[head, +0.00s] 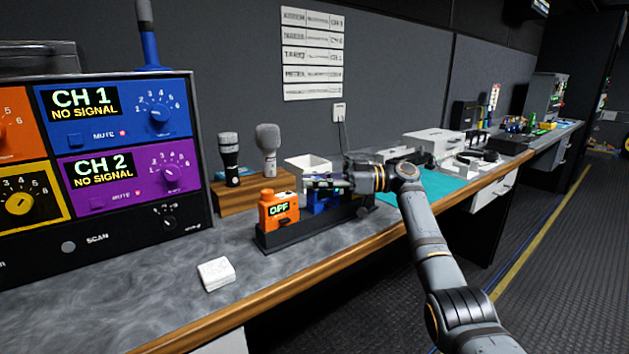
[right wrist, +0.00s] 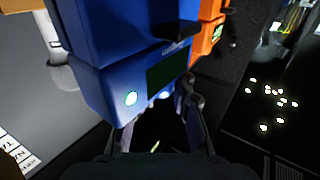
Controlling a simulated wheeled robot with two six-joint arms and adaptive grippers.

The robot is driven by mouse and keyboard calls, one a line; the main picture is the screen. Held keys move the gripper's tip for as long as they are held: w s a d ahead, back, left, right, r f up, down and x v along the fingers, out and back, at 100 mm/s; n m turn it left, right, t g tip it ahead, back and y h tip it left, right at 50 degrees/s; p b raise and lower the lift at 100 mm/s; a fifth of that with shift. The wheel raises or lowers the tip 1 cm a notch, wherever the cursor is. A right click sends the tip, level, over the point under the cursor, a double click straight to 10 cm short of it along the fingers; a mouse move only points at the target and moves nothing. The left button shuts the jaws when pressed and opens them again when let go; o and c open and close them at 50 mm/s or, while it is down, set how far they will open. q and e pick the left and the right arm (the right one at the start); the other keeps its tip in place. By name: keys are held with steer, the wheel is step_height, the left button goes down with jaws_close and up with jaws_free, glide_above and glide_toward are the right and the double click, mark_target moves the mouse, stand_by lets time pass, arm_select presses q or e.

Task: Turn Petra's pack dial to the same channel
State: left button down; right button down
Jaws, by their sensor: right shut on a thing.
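A blue pack (head: 322,203) stands in a dark rack (head: 290,238) on the counter, beside an orange pack (head: 279,208) whose display reads OFF. In the right wrist view the blue pack (right wrist: 115,60) fills the upper middle, with a dark screen and a small pale button. My right gripper (head: 325,184) is at the top of the blue pack, shut on it; its fingers (right wrist: 158,118) show beside the pack's end. The fingers hide the exact contact and any dial there. The receiver's blue panel (head: 115,110) reads CH 1 NO SIGNAL. Its purple panel (head: 127,175) reads CH 2 NO SIGNAL. My left gripper is not in view.
Two microphones (head: 268,148) stand in a wooden block (head: 232,197) behind the rack. A white box (head: 216,274) lies on the clear front counter. Wall labels (head: 312,54) hang above; their text is too small to read surely. A teal mat (head: 445,187) lies beyond my arm.

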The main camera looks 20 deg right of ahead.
stand_by(0.3)
steer(key=c, duration=1.1)
jaws_free()
steer(key=shift+d, duration=0.15)
steer(key=v, duration=1.1)
steer(key=shift+d, duration=0.35)
steer(key=shift+s+f, duration=0.1)
